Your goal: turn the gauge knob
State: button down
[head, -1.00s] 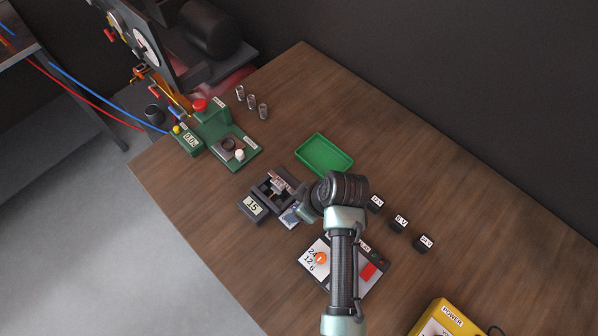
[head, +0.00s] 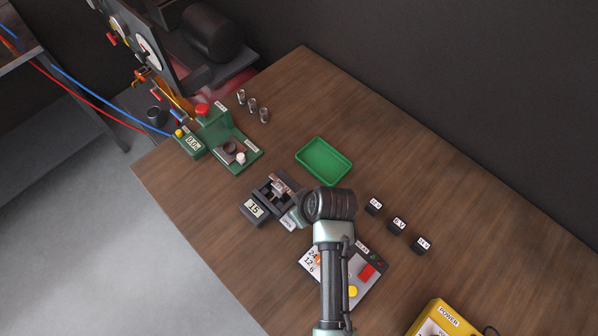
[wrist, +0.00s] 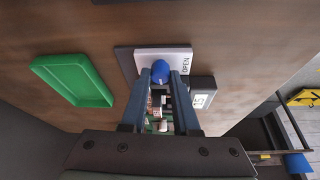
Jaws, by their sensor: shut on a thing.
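A round blue knob (wrist: 160,70) sits on a pale plate marked OPEN (wrist: 165,58) in the wrist view. My gripper (wrist: 159,76) is shut on this knob, one finger on each side. In the head view my gripper (head: 293,217) is at the front right of the dark fixture (head: 275,187), and my wrist hides the knob. A box reading 15 (head: 254,208) stands on the fixture's left; it also shows in the wrist view (wrist: 202,98), right of my fingers.
A green tray (head: 345,170) lies behind my wrist. Several dark labelled blocks (head: 398,224) are to the right. A switch panel (head: 367,271) lies partly under my arm. A green device (head: 215,125) and metal cylinders (head: 252,105) stand at the back left.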

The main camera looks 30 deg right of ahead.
jog(key=shift+m+h, duration=0.3)
jog(key=shift+m, duration=0.4)
jog(key=c, duration=0.7)
grip_release()
jog(key=shift+o, duration=0.2)
jog(key=b+v, duration=0.1)
jog(key=v, duration=1.2)
